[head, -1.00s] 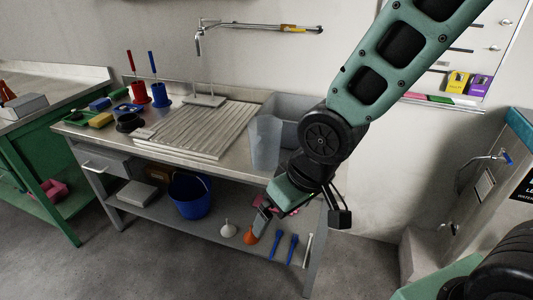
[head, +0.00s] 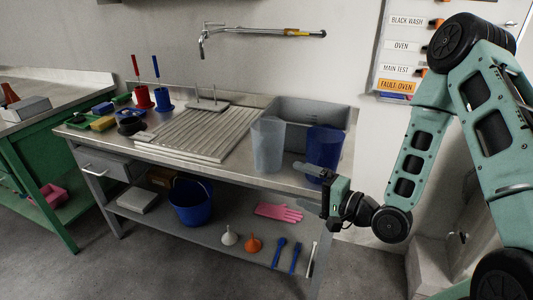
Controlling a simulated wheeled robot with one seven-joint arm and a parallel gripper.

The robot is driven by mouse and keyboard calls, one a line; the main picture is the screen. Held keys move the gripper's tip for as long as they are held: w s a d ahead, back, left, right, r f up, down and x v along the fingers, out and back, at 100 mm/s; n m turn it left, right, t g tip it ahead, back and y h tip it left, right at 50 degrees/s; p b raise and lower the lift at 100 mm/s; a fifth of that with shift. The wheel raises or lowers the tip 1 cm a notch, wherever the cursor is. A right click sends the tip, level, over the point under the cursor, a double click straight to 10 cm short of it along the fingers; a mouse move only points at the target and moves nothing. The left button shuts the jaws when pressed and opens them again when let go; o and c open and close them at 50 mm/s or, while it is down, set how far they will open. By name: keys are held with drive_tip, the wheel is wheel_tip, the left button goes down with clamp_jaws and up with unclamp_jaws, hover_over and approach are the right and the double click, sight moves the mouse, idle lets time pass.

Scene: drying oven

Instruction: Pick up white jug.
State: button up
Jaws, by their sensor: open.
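The jug (head: 267,146) stands upright on the steel bench top near its front edge. It looks translucent grey-white. A blue jug (head: 323,150) stands just to its right. My gripper (head: 306,186) is at the bench's front edge, below and to the right of the pale jug and in front of the blue one. Its fingers are apart, point left and hold nothing. A gap shows between my gripper and the pale jug.
A grey basin (head: 306,109) sits behind the jugs. A ribbed draining board (head: 205,133) lies to the left. The lower shelf holds a blue bucket (head: 190,203), a pink glove (head: 279,212) and funnels. A wall tap (head: 203,45) hangs above.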

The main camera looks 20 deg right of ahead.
sight(260, 158)
drive_tip(key=shift+m+t, duration=0.6)
drive_tip(key=shift+m, duration=0.2)
drive_tip(key=b+x, duration=0.3)
drive_tip(key=x, duration=0.2)
drive_tip(key=b+x, duration=0.3)
drive_tip(key=x, duration=0.3)
drive_tip(key=d+r+b+x, duration=0.1)
drive_tip(key=b+x, duration=0.2)
drive_tip(key=x, duration=0.2)
drive_tip(key=shift+w+b, duration=0.35)
drive_tip(key=shift+w, duration=0.25)
drive_tip(key=c, duration=1)
